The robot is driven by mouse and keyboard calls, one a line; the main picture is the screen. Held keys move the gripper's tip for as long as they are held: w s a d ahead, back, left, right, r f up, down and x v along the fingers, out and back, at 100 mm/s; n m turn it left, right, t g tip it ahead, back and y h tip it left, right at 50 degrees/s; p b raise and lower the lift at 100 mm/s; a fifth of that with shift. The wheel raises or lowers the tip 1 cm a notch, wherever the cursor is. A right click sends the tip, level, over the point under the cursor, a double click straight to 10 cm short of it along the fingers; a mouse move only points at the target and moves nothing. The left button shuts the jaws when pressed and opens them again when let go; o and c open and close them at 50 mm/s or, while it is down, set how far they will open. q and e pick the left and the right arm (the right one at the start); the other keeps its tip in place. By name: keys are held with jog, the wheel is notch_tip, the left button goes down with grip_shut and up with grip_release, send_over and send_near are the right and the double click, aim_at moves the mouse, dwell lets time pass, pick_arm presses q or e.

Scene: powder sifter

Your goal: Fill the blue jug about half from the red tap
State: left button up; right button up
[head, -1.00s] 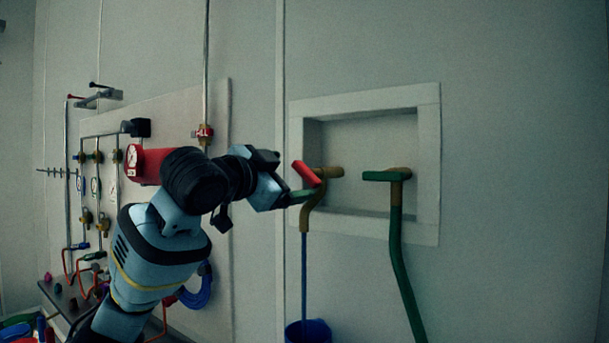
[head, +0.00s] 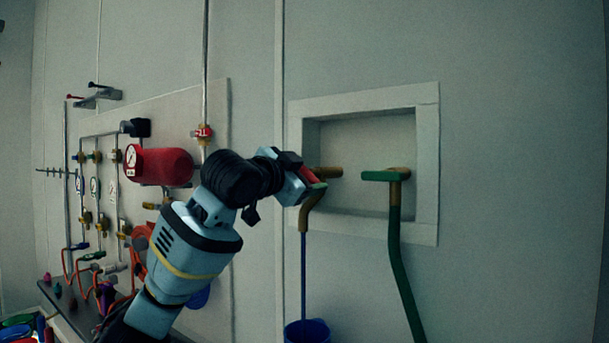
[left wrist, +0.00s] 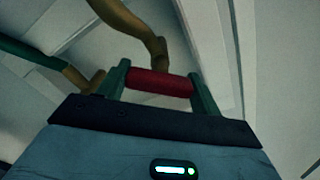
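The red tap (head: 331,172) is brass, with a curved spout and a red handle (head: 313,176), in front of a wall recess. My left gripper (head: 318,182) is at the handle. In the left wrist view the red handle (left wrist: 160,82) fills the gap between the two green fingers, which appear to touch both its ends. A thin blue stream (head: 303,270) runs from the spout into the blue jug (head: 307,331) below. The jug is cut off at the bottom edge, and its fill level is hidden. My right gripper is out of view.
A second tap with a green handle (head: 383,176) and green hose (head: 398,250) is right of the red one. A red cylinder (head: 160,166) and a panel of valves and gauges are left, near my arm. The wall on the right is bare.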

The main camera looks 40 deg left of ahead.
pick_arm(q)
jog(key=c, duration=0.4)
jog(key=n, duration=0.4)
jog(key=shift+n, duration=2)
jog(key=o, duration=1)
